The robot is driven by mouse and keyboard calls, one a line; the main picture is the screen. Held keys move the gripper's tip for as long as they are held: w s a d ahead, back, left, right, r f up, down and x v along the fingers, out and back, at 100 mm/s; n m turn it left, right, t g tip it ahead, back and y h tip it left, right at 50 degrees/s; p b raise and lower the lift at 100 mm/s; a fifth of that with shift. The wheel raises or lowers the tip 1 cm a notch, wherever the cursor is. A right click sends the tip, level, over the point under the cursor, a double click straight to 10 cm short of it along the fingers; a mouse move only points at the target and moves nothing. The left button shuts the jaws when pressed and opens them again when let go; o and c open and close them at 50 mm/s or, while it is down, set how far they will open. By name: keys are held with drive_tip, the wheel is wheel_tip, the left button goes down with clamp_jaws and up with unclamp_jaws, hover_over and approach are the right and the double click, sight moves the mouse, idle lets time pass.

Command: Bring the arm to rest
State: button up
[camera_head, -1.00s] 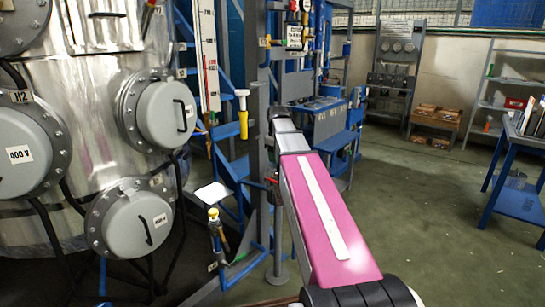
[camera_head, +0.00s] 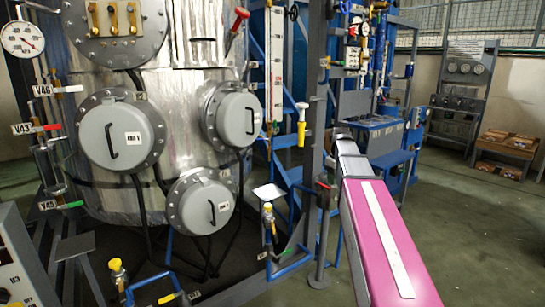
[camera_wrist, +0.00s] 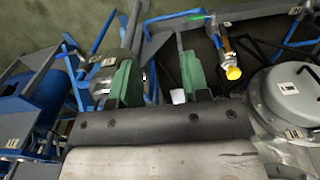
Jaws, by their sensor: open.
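My gripper (camera_wrist: 157,82) shows in the wrist view as two green fingers set wide apart, with nothing held between them. In the head view my arm, with its long pink link, reaches out from the lower right toward the blue frame beside the vessel. The gripper itself cannot be made out there. In the wrist view a yellow-capped valve (camera_wrist: 233,72) is to the right of the fingers, apart from them.
The steel vessel (camera_head: 95,203) with grey round covers (camera_head: 240,119) fills the left. A grey post (camera_head: 315,130) and blue frame stand close to my arm. Yellow-topped valves (camera_head: 117,266) stand low in front. Open green floor (camera_head: 475,240) lies to the right.

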drive_tip(key=s+a+f+m, duration=0.3)
drive_tip(key=s+f, duration=0.6)
drive_tip(key=f, duration=0.5)
drive_tip(key=s+a+f+m, duration=0.3)
drive_tip(key=s+f, duration=0.7)
drive_tip(key=f, duration=0.4)
drive_tip(key=shift+s+a+f+m, duration=0.15)
drive_tip(key=shift+s+a+m, duration=0.05)
drive_tip(key=shift+a+m, duration=0.25)
drive_tip(key=shift+a, duration=0.1)
